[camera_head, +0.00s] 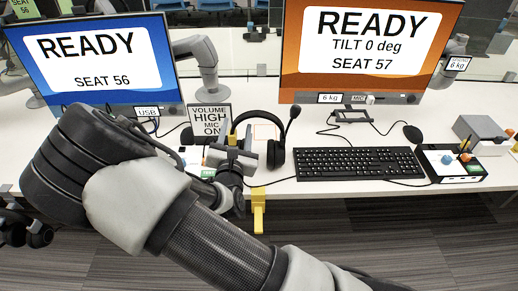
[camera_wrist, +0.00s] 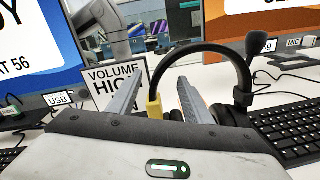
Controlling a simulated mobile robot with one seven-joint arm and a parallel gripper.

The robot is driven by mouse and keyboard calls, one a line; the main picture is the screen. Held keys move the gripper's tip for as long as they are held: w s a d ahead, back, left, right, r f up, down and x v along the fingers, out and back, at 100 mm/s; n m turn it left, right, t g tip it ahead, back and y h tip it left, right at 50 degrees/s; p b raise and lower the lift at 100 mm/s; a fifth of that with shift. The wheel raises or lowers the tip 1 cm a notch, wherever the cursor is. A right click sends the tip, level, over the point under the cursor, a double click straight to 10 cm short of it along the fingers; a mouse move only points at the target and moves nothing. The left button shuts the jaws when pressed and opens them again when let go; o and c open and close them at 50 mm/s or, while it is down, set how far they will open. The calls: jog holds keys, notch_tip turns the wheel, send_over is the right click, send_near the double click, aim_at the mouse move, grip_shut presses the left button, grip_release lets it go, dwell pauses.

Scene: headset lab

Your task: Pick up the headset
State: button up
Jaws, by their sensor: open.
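The black headset (camera_head: 276,153) is upright on the white desk, left of the keyboard, its band arched and its microphone boom raised at the right. In the wrist view the headset band (camera_wrist: 205,48) curves from between my fingers over to the right ear cup. A yellow piece (camera_wrist: 154,104) shows at the band's left end, between the fingers. My gripper (camera_head: 241,147) is at the headset's left side in the head view, partly covering it. In the wrist view my gripper (camera_wrist: 160,84) is open, with one finger on each side of the band's left end. Contact cannot be told.
A volume sign (camera_head: 210,119) stands behind and left of the headset. Two monitors (camera_head: 97,62) (camera_head: 367,50) stand behind. A black keyboard (camera_head: 358,163), mouse (camera_head: 413,133) and control box (camera_head: 450,164) lie to the right. A yellow bracket (camera_head: 258,207) hangs at the desk's front edge.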

jog(key=shift+w+d, duration=0.1)
jog(key=shift+w, duration=0.65)
grip_shut()
jog(key=shift+r, duration=0.1)
